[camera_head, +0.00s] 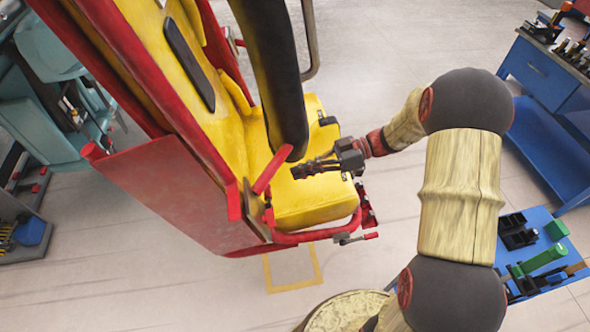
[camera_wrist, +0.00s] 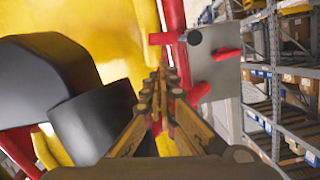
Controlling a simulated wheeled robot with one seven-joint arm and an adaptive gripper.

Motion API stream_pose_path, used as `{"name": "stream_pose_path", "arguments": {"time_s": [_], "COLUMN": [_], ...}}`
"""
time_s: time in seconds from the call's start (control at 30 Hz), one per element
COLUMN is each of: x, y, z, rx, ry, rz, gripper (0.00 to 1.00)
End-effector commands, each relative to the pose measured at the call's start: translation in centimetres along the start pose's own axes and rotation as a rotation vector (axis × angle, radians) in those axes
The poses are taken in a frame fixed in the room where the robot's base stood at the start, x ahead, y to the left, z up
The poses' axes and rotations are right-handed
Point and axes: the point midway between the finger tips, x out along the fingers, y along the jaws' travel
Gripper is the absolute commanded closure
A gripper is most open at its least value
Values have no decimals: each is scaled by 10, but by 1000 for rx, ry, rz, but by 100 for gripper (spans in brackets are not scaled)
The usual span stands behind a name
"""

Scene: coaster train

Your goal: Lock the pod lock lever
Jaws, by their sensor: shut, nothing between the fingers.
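A yellow and red ride seat (camera_head: 290,200) stands in the middle of the head view. A red lever handle (camera_head: 272,169) slants up at its left side. A smaller red-tipped lever (camera_head: 357,238) sits at the front lower edge. I cannot tell for sure which is the pod lock lever. My gripper (camera_head: 297,172) is shut and empty above the seat, a little right of the slanted handle.
A black padded restraint (camera_head: 275,75) hangs over the seat, close to my wrist. A red side panel (camera_head: 165,190) stands at the left. Blue workbenches (camera_head: 545,75) with tools stand at the right. Shelving (camera_wrist: 285,80) shows in the wrist view.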

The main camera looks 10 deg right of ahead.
Motion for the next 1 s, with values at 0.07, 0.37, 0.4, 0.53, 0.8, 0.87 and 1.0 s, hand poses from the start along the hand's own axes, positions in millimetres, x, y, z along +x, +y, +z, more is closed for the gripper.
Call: {"name": "stream_pose_path", "arguments": {"time_s": [0.07, 0.37, 0.4, 0.53, 0.8, 0.87, 1.0], "x": [15, 63, 67, 76, 80, 79, 79], "y": [-1, -1, -1, 0, 0, 0, 0], "z": [-1, -1, -1, 0, 0, 0, 0], "rx": [1, 0, 0, 0, 0, 0, 3], "ry": [-1, -2, -2, -1, -2, -2, -2], "rz": [-4, -3, -3, -1, 0, 0, 0], "gripper": [100, 100, 100, 100, 100, 100, 100]}}
